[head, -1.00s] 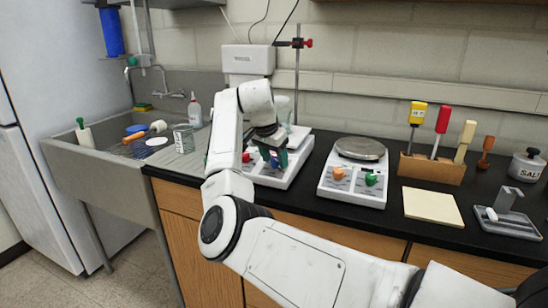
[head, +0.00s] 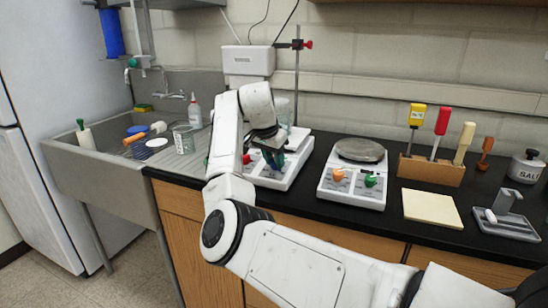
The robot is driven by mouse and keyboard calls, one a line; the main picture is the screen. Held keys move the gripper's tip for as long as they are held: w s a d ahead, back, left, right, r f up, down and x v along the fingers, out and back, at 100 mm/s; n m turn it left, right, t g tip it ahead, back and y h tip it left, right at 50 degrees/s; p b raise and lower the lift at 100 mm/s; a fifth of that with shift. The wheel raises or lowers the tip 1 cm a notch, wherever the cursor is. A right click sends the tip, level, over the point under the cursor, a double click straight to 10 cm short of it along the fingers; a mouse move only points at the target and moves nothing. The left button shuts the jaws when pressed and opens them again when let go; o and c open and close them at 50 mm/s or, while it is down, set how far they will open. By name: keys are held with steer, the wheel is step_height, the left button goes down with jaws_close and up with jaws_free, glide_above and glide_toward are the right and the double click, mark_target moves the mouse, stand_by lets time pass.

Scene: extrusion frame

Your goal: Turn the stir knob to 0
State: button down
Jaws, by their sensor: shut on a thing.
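A white hotplate stirrer (head: 293,172) stands on the black counter behind my arm. A red knob (head: 246,158) shows at the left of its front panel. A second white unit (head: 352,185) stands to the right, with a round grey plate on top, an orange knob (head: 338,175) and a green knob (head: 371,180). The panel labels are too small to read.
A metal stand (head: 297,85) with a red-knobbed clamp rises behind the first unit. A glass beaker (head: 184,140) stands left, beside the sink (head: 70,165). A wooden tool rack (head: 431,171), a cream pad (head: 432,208) and a grey tray (head: 507,224) lie right.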

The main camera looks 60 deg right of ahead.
steer(key=n+p, duration=0.1)
steer(key=p, duration=0.1)
steer(key=n+p, duration=0.1)
steer(key=p, duration=0.1)
steer(key=shift+r+n, duration=0.4)
steer(key=n+t+p, duration=0.1)
steer(key=n+p, duration=0.2)
steer(key=p, duration=0.2)
steer(key=shift+s+n, duration=0.1)
steer(key=shift+n, duration=0.2)
steer(key=n+p, duration=0.3)
steer(key=p, duration=0.1)
steer(key=shift+f+t, duration=0.1)
steer(key=shift+t, duration=0.2)
steer(key=shift+f+n+y+p, duration=0.2)
steer(key=shift+n+y+p, duration=0.2)
steer(key=shift+n+p, duration=0.75)
steer(key=c, duration=0.8)
jaws_free()
steer(key=b+v, duration=0.1)
steer(key=v, duration=0.9)
steer(key=shift+s+a+r, duration=0.1)
steer(key=shift+a+r, duration=0.05)
steer(key=shift+r, duration=0.15)
